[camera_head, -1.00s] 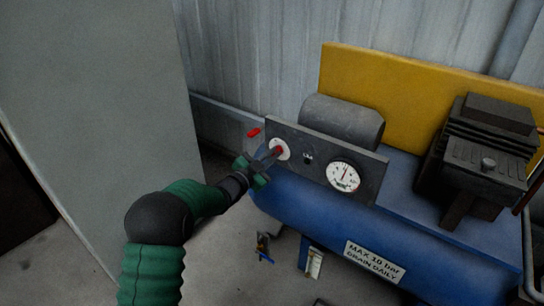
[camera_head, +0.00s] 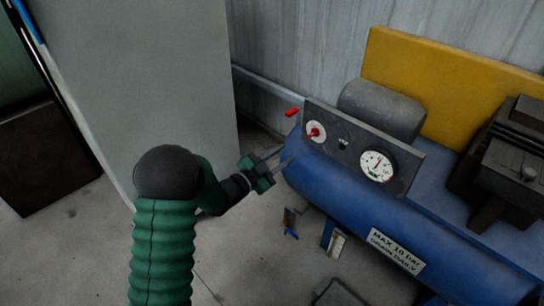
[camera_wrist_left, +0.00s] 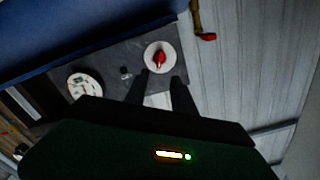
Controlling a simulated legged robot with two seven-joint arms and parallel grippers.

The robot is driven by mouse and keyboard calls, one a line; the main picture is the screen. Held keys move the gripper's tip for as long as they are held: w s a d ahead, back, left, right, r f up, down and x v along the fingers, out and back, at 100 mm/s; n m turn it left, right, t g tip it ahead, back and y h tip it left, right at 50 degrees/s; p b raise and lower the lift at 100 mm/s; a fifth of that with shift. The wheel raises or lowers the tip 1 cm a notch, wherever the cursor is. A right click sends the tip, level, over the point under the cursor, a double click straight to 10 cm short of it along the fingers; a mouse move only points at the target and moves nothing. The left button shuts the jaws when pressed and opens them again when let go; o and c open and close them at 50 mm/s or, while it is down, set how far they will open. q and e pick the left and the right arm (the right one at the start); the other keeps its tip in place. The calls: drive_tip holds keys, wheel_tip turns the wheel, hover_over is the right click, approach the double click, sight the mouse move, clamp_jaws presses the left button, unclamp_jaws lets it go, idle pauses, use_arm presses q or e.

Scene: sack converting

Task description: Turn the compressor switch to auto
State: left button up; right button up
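The compressor switch is a red knob (camera_head: 314,132) on a white round dial, at the left end of the dark panel (camera_head: 345,152) on the blue compressor. In the left wrist view the knob (camera_wrist_left: 160,58) stands just beyond my fingertips, its long side near upright in the picture. The dial's markings are too small to read. My left gripper (camera_head: 285,156) is to the lower left of the switch, apart from it. Its two fingers (camera_wrist_left: 160,82) are spread with nothing between them. My right gripper does not show.
A pressure gauge (camera_head: 377,166) and a small black fitting (camera_head: 343,143) sit on the same panel. A red-handled lever (camera_head: 292,113) sticks out behind the panel's left end. A grey cabinet (camera_head: 150,80) stands at left. The floor between has bare room.

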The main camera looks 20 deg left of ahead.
use_arm(q)
drive_tip(key=shift+p+v, duration=0.35)
drive_tip(key=shift+v, duration=1.95)
